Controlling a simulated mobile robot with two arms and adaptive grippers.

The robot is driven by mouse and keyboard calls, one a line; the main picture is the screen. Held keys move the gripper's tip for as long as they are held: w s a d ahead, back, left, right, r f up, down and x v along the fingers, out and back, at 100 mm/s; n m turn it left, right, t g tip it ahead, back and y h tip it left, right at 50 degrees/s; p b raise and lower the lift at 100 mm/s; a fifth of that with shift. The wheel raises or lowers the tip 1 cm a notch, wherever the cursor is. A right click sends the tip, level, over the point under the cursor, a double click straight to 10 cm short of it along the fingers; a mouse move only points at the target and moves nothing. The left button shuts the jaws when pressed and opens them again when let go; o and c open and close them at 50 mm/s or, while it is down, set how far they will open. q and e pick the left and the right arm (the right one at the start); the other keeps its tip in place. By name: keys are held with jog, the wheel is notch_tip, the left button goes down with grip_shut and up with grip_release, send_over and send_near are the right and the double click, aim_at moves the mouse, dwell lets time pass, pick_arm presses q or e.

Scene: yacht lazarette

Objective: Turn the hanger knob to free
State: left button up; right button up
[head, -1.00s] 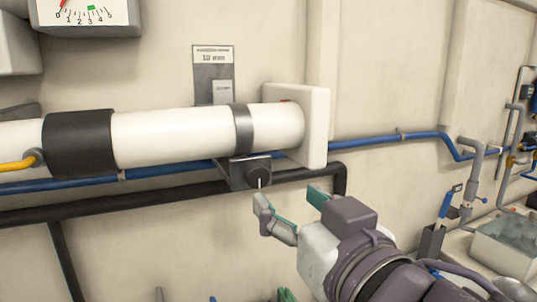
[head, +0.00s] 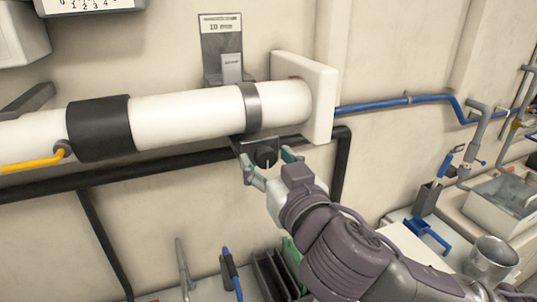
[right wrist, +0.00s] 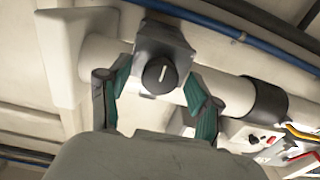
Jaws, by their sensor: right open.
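The hanger knob (head: 265,157) is a round black knob with a white pointer line, on a dark block under the white pipe (head: 190,115). It also shows in the right wrist view (right wrist: 160,75), with its white line slightly tilted from upright. My right gripper (head: 268,168) is open, with its green-padded fingers on either side of the knob. In the right wrist view the fingertips (right wrist: 157,90) show a gap to the knob on both sides. My left gripper is not in view.
A grey strap (head: 250,107) rings the pipe above the knob. A white block (head: 318,95) stands at the pipe's right end. A black pipe (head: 150,170) and blue pipe (head: 400,103) run along the wall. Tools and a metal cup (head: 490,258) stand below right.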

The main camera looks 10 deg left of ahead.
jog(key=c, duration=1.1)
jog(key=shift+c, duration=0.2)
